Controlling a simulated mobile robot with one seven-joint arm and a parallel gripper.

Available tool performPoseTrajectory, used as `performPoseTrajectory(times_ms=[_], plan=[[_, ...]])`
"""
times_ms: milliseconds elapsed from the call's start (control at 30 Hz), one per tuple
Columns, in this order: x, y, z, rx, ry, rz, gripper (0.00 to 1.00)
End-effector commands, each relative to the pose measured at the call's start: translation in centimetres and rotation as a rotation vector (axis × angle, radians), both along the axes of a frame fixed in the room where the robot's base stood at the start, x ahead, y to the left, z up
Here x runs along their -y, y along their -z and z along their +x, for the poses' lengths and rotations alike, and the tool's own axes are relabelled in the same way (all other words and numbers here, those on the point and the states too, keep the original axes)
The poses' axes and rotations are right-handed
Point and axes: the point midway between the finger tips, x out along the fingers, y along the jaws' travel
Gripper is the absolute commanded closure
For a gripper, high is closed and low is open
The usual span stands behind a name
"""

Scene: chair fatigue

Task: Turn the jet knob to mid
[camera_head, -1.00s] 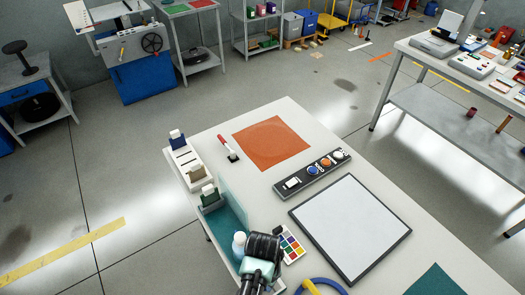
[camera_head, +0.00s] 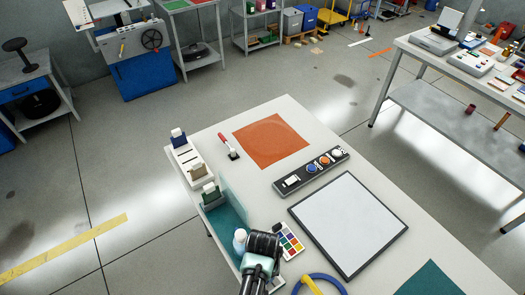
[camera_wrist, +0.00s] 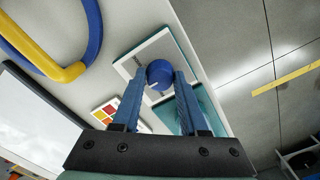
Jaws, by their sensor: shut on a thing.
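In the wrist view, a round blue knob (camera_wrist: 159,73) with a small white mark stands on a pale panel (camera_wrist: 138,52) with dark lettering too small to read. My gripper (camera_wrist: 160,80) has its two blue fingers on either side of the knob, shut on it. In the head view, my wrist (camera_head: 262,250) is at the near edge of the table and hides the knob and its panel. The knob's exact setting cannot be read.
A teal tray (camera_head: 229,229) and a colour-swatch card (camera_head: 289,240) lie close to my wrist. A blue and yellow ring (camera_head: 328,283) is to its right. A framed white board (camera_head: 348,225) and a dark control strip (camera_head: 291,183) lie farther along the table.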

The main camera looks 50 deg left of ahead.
Motion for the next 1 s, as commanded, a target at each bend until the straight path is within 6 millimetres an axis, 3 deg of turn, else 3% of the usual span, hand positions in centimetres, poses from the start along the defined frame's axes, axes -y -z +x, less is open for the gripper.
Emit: performPoseTrajectory(times_ms=[400,433,567,1000], plan=[[-0.09,-0.10,0.14,0.003,-0.004,0.002,1.00],[-0.09,-0.10,0.14,0.003,-0.004,0.002,0.52],[-0.06,-0.07,0.11,0.003,-0.004,0.002,0.29],[-0.05,-0.80,0.06,0.002,-0.004,0.002,0.28]])
